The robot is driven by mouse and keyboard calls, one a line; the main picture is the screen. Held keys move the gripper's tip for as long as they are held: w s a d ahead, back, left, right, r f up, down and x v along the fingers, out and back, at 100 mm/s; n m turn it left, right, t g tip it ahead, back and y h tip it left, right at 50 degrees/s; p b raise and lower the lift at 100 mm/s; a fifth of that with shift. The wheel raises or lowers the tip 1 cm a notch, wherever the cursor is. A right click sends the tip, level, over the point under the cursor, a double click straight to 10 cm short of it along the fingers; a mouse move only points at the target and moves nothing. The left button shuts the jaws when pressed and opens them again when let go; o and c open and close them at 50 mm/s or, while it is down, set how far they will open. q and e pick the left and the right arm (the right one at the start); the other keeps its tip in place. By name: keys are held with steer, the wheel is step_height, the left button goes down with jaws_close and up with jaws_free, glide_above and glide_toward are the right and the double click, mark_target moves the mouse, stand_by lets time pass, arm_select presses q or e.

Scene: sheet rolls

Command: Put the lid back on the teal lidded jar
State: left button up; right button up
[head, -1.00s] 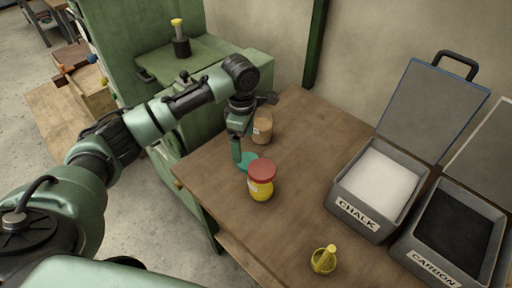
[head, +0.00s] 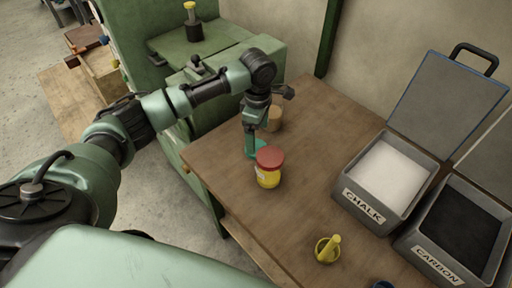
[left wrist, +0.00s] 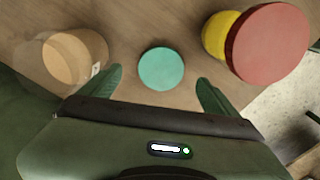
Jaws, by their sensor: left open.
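The teal lid (head: 260,148) is a flat round disc, low at the tabletop near the left edge. It also shows in the left wrist view (left wrist: 161,69). My left gripper (head: 253,145) points down over it, open, with one finger on each side of the lid and a gap to both in the wrist view. A jar with tan contents (head: 274,119) stands just behind the gripper, partly hidden by it; it also shows in the left wrist view (left wrist: 75,55). No teal cover shows on it. My right gripper is out of view.
A yellow jar with a red lid (head: 269,167) stands close beside the teal lid, in front. Open bins labelled CHALK (head: 365,212) and CARBON (head: 437,259) stand at the right. A yellow ring-shaped piece (head: 327,250) lies near the front. The table (head: 310,155) is clear in the middle.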

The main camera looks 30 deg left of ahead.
mark_target(257, 144)
arm_select(q)
step_height(257, 144, down, 5)
steer(key=shift+s+a+f+p, duration=0.1)
steer(key=shift+s+p, duration=0.05)
steer(key=shift+p, duration=0.2)
steer(key=c, duration=1.4)
